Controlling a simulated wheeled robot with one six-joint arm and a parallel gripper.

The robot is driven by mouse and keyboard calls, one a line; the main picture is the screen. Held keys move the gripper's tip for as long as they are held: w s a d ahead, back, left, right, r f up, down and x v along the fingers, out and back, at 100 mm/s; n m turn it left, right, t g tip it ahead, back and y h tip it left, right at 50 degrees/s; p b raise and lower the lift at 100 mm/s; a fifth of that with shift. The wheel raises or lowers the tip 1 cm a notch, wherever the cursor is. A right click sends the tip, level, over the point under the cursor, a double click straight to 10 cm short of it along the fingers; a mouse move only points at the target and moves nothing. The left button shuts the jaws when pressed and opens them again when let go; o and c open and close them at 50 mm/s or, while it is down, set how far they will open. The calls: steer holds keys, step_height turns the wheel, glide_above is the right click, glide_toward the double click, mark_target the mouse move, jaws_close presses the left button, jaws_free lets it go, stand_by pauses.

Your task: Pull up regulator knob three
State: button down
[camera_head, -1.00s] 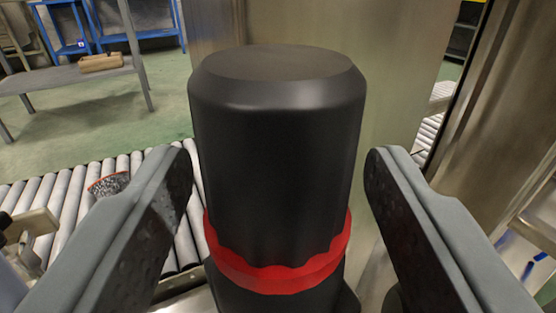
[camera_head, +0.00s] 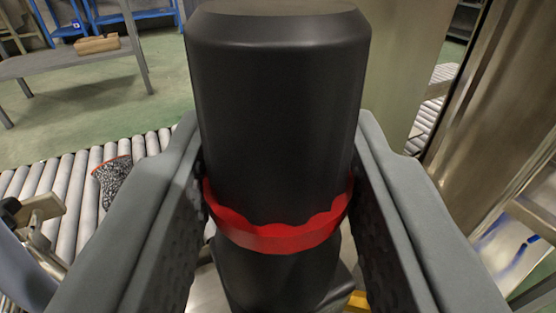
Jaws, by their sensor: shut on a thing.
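The regulator knob (camera_head: 277,110) is a black upright cylinder with a bevelled top, in the middle of the head camera view. A red ring (camera_head: 280,236) with a wavy upper edge runs around its lower part. Black body (camera_head: 275,278) shows below the ring. My gripper (camera_head: 277,165) is shut on the knob, with one grey finger on its left side and one on its right. The fingers sit around the height of the red ring. No number shows on the knob, so I cannot tell which one it is.
A roller conveyor (camera_head: 75,185) lies behind on the left, with a dark patterned object with a red edge (camera_head: 113,180) on it. A grey table (camera_head: 65,65) holds a wooden block (camera_head: 97,44). Metal panels (camera_head: 495,110) stand close on the right.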

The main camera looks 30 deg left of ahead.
steer(key=c, duration=0.9)
jaws_free()
steer(key=shift+r, duration=0.2)
steer(key=shift+c, duration=0.2)
steer(key=v, duration=1.7)
steer(key=shift+s, duration=0.15)
steer(key=shift+d+r, duration=0.1)
